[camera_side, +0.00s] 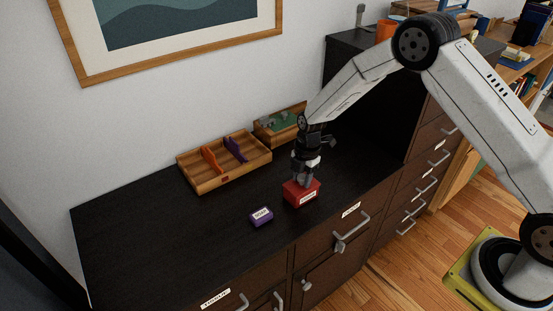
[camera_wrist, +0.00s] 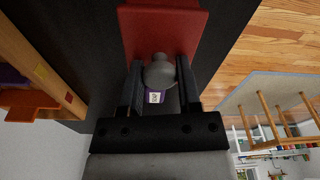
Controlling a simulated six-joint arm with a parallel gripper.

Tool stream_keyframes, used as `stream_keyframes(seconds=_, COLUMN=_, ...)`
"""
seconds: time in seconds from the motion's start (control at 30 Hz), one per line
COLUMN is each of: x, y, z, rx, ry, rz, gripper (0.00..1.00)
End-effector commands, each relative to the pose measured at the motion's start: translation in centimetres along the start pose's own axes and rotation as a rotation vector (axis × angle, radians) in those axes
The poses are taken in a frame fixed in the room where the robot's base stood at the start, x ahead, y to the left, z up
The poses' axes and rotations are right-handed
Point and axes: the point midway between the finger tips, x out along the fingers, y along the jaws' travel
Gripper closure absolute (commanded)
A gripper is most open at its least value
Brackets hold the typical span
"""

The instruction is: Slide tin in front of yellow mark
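The red tin (camera_side: 302,193) has a white label on its front and stands on the black cabinet top, near the front edge. Its red lid (camera_wrist: 165,30) and grey round knob (camera_wrist: 160,72) show in the wrist view. My gripper (camera_side: 304,180) points down over the tin. In the wrist view my gripper (camera_wrist: 159,75) has one finger close on each side of the knob, with no clear gap, and looks shut on it.
A small purple box (camera_side: 261,216) with a white label lies left of the tin. The wooden tray (camera_side: 194,187), with orange and purple dividers, stands behind. A second wooden tray (camera_side: 266,137) with green inside is at its right. The cabinet's left end is clear.

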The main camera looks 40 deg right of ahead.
Motion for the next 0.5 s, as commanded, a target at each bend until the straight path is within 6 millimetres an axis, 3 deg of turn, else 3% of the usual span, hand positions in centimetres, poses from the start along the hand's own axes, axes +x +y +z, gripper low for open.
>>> stream_keyframes(seconds=0.03, x=-0.01, y=0.0, z=0.0, rx=0.0, ry=0.0, rz=0.0, gripper=0.83)
stream_keyframes(seconds=0.1, x=-0.01, y=0.0, z=0.0, rx=0.0, ry=0.0, rz=0.0, gripper=1.0)
stream_keyframes(seconds=0.5, x=0.01, y=0.39, z=-0.08, rx=-0.001, ry=0.0, rz=0.0, gripper=1.0)
